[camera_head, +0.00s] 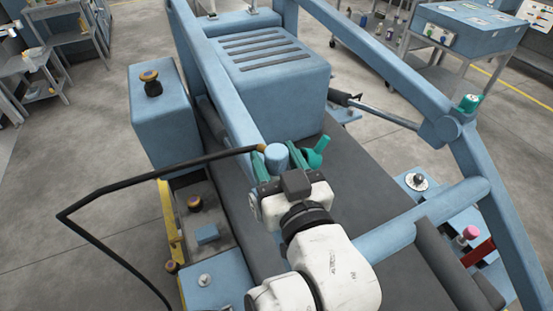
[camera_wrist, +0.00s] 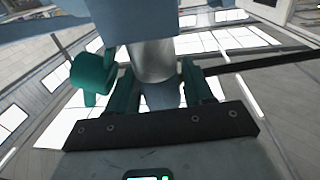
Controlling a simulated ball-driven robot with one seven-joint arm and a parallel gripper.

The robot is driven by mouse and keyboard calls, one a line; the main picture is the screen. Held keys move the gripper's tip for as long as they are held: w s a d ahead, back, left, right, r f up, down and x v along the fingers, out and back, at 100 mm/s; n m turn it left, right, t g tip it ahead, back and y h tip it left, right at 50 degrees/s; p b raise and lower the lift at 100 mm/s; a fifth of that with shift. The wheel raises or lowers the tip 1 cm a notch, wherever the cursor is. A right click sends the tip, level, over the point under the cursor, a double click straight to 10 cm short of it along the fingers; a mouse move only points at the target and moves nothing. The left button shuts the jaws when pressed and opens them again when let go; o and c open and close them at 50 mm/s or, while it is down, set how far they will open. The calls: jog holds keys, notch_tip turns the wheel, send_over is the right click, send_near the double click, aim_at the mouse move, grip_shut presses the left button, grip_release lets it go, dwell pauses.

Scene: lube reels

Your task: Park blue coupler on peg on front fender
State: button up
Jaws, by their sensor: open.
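The blue coupler (camera_head: 275,153) is a short light-blue cylinder beside the sloping blue beam. A black hose (camera_head: 130,178) with a brass end meets it from the left. My gripper (camera_head: 284,160) is open, with its green fingers close around the coupler. In the wrist view my gripper (camera_wrist: 157,85) has a finger on each side of a silver and blue cylinder (camera_wrist: 152,62); whether they touch it is unclear. A silver peg (camera_head: 205,280) stands on a light-blue panel (camera_head: 225,290) at lower left. Which panel is the front fender is not clear.
A green knobbed piece (camera_head: 317,150) sits just right of my gripper and also shows in the wrist view (camera_wrist: 90,76). Blue beams (camera_head: 385,75) frame the machine. A blue box (camera_head: 165,115) with a dark-and-yellow knob stands at left. Another silver knob (camera_head: 417,180) is at right.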

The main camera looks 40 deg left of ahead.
jog(key=shift+w+a, duration=0.3)
jog(key=shift+a, duration=0.15)
jog(key=shift+r, duration=0.1)
jog(key=c, duration=0.9)
